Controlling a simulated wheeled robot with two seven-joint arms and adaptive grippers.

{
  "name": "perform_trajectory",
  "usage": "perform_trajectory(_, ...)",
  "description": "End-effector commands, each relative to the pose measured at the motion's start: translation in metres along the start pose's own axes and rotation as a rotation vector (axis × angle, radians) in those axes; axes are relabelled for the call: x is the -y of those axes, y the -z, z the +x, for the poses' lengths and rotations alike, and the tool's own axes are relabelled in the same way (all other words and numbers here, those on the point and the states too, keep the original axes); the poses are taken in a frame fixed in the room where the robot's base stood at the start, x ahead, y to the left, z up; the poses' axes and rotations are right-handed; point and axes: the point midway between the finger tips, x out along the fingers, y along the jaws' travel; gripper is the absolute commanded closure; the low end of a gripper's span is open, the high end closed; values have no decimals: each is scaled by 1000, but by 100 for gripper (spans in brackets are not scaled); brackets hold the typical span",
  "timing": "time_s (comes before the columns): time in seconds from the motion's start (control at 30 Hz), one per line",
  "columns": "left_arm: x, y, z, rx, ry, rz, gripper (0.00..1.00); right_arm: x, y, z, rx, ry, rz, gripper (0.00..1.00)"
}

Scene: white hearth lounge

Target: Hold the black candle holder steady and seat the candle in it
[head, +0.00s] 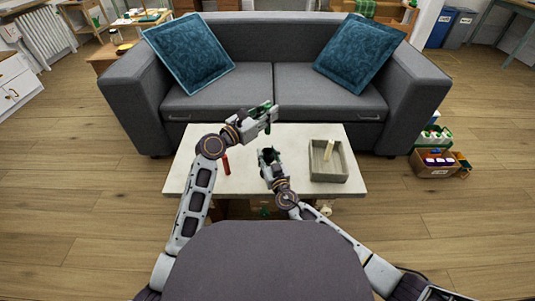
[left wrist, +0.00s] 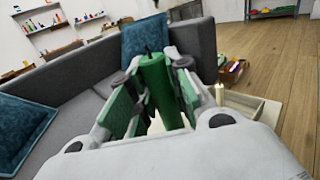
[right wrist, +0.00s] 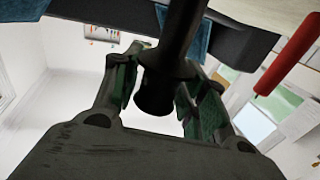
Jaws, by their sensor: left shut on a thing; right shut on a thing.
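A green candle (left wrist: 158,88) with a dark wick stands between the fingers of my left gripper (left wrist: 150,105), which is shut on it. In the head view, my left gripper (head: 270,114) is above the far part of the low table (head: 300,135). My right gripper (right wrist: 160,95) is shut on the black candle holder (right wrist: 180,35), around the neck below its cup. In the head view, my right gripper (head: 267,156) is lower and nearer, over the table's middle. The candle and holder are apart.
A red candle (head: 226,164) is on the table's left side; it also shows in the right wrist view (right wrist: 290,50). A grey open tray (head: 343,174) with a cream candle (head: 328,150) sits at the right. A grey sofa (head: 290,50) stands behind the table.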

Motion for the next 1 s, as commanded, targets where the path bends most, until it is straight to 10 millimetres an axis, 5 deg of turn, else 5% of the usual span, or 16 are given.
perform_trajectory(1.0, 0, 26, 0, 0, 92, 0, 100, 0, 0, 0, 0, 0, -1, 96)
